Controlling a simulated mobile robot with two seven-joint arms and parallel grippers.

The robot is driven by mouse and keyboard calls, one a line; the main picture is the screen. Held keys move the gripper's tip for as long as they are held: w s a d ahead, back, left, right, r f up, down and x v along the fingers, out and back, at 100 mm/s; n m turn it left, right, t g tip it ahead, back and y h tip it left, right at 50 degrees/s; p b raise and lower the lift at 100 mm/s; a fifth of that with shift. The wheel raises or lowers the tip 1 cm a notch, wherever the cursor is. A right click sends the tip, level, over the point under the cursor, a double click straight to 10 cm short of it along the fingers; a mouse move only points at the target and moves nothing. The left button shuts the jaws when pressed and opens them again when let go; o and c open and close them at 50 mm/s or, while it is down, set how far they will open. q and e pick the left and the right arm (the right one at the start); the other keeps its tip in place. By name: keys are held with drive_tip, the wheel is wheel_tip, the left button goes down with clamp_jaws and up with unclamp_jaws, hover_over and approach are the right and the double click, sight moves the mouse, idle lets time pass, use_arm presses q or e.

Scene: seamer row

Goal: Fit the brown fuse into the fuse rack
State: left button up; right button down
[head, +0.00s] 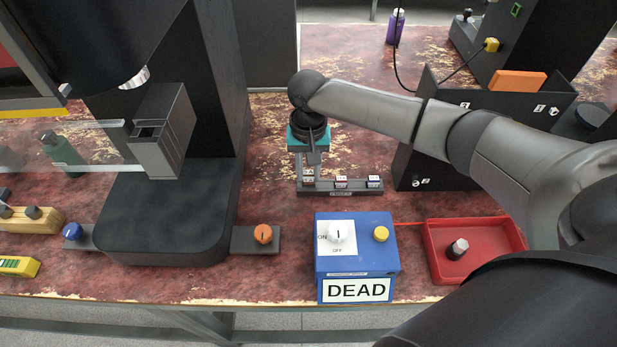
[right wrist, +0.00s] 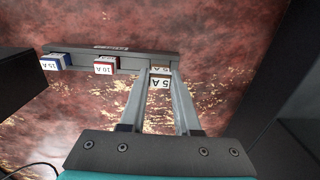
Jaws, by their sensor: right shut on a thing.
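The fuse rack (head: 340,192) is a grey strip on the red-brown bench, behind the blue box. It also shows in the right wrist view (right wrist: 132,63). My right gripper (head: 311,160) points down over the rack's left end. In the right wrist view its fingers (right wrist: 162,78) are shut on the brown fuse (right wrist: 160,82), marked 5 A, which is at the rack's end. Whether the fuse is fully seated or just above its slot I cannot tell. A red 10 A fuse (right wrist: 106,65) and a blue 15 A fuse (right wrist: 56,62) stand in the rack. My left gripper is not in view.
A blue box (head: 357,258) marked DEAD, with a white switch and yellow button, stands in front of the rack. A red tray (head: 476,250) holding a dark knob-like piece is to its right. A black panelled case (head: 465,150) stands right of the rack; a black machine (head: 165,215) stands left.

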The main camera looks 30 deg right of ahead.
drive_tip(key=shift+f, duration=1.15)
drive_tip(key=shift+r, duration=0.1)
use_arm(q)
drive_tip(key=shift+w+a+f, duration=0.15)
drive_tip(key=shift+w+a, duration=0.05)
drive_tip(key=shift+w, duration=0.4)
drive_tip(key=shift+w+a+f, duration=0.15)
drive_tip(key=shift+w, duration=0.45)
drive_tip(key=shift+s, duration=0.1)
use_arm(e)
drive_tip(key=c, duration=1)
unclamp_jaws()
drive_tip(key=o, duration=0.4)
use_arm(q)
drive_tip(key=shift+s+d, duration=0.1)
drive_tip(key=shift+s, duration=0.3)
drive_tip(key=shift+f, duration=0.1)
